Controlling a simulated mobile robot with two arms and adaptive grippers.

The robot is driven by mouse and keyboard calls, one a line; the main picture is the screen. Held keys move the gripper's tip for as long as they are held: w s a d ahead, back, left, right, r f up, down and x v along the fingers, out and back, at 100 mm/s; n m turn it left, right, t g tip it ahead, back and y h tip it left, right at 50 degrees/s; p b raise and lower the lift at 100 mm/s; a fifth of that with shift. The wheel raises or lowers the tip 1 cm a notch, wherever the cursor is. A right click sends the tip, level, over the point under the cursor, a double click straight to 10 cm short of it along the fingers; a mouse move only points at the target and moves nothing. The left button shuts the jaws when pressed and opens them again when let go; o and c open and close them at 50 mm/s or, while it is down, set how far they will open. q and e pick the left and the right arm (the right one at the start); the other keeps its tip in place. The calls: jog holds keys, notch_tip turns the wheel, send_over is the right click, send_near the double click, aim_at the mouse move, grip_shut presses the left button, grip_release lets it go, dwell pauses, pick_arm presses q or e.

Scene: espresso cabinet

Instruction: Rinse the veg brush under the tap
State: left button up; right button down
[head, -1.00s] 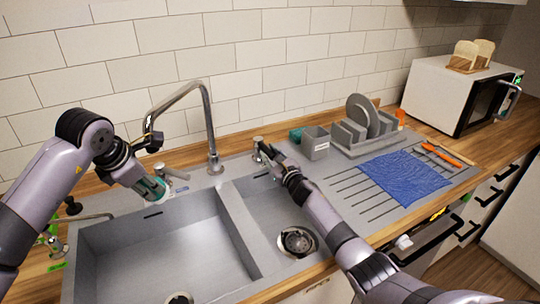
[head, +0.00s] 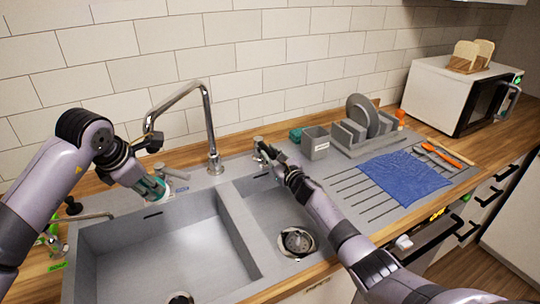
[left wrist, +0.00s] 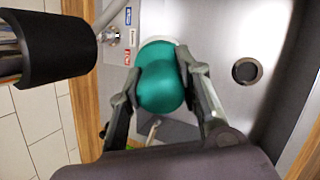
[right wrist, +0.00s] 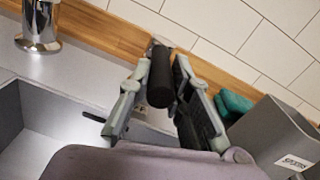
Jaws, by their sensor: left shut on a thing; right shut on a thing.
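The veg brush (left wrist: 162,85) has a rounded teal body with a pale rim and sits between the fingers of my left gripper (left wrist: 155,88), which is shut on it. In the head view the brush (head: 158,189) is over the back of the left basin, below the mouth of the tall chrome tap (head: 208,125). No water stream is visible. My right gripper (right wrist: 160,80) is shut on a black cylindrical handle (right wrist: 160,78) behind the right basin. In the head view my right gripper (head: 270,155) partly hides this fitting.
The left basin (head: 165,245) and right basin (head: 262,215) look empty. A grey sponge caddy (head: 316,143), dish rack (head: 362,130) and blue cloth (head: 405,177) are on the right. A small lever (head: 178,173) stands by labels behind the left basin.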

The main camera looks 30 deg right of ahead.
jog(key=shift+w+d+n+y, duration=0.1)
jog(key=shift+d+n+y, duration=0.4)
jog(key=shift+y, duration=0.35)
jog(key=shift+w+d+n+y, duration=0.1)
jog(key=shift+d+n+y, duration=0.3)
jog(key=shift+n+y, duration=0.35)
jog(key=c, duration=1.5)
grip_release()
jog(key=shift+o, duration=0.2)
jog(key=shift+s, duration=0.15)
jog(key=v, duration=1.1)
jog(key=shift+s+d+r, duration=0.2)
jog(key=shift+s+d, duration=0.05)
jog(key=shift+s, duration=0.1)
